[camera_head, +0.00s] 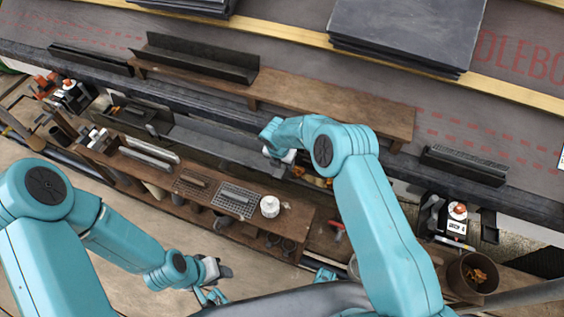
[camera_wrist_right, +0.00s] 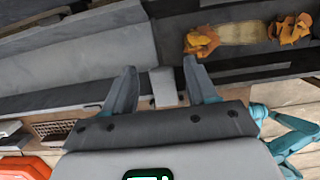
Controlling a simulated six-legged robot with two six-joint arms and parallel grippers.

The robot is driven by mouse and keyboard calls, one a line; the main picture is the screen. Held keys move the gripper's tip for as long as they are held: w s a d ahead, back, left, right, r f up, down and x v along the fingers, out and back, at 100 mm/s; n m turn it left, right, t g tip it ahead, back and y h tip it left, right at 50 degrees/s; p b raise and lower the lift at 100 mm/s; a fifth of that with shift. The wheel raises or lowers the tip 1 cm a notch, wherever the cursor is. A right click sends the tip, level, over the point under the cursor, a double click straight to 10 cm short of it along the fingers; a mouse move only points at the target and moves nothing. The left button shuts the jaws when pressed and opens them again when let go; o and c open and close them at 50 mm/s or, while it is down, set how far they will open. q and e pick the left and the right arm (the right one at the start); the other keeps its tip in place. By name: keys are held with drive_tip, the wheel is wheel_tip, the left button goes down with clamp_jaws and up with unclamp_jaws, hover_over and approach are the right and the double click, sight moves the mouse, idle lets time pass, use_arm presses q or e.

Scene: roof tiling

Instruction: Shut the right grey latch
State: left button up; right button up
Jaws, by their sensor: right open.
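In the right wrist view a small light-grey block, which looks like the grey latch (camera_wrist_right: 163,87), stands at the near edge of a long grey metal trough (camera_wrist_right: 80,55). My right gripper (camera_wrist_right: 160,82) is open, with one dark finger on each side of the block. A gap shows on both sides, so the fingers do not visibly touch it. In the head view my right gripper (camera_head: 288,157) is mostly hidden under its own wrist, over the trough, and the latch cannot be seen there. My left gripper (camera_head: 222,271) hangs low at the lower left, its fingers unclear.
A wooden shelf (camera_head: 300,222) with a white pot (camera_head: 270,206) and metal grids runs along the front. A plank (camera_head: 330,103) and stacked slates (camera_head: 405,32) lie on the roof.

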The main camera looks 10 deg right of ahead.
sight(278, 174)
drive_tip(key=p+v, duration=0.3)
drive_tip(key=v, duration=1.2)
drive_tip(key=shift+r, duration=0.15)
drive_tip(key=s+a+f+m+g+y, duration=0.1)
drive_tip(key=s+f+m+y, duration=0.1)
drive_tip(key=s+f+m, duration=0.35)
drive_tip(key=s+f+m+g+y, duration=0.1)
drive_tip(key=s+f+m+y, duration=0.15)
drive_tip(key=s+m, duration=0.55)
drive_tip(key=s+d+f+m, duration=0.2)
drive_tip(key=s+m, duration=1.4)
drive_tip(key=m, duration=0.1)
wheel_tip(278, 174, up, 18)
drive_tip(key=p, duration=1.7)
drive_tip(key=shift+s+d+f+m+y, duration=0.25)
drive_tip(key=shift+m+y, duration=0.1)
drive_tip(key=shift+y, duration=0.1)
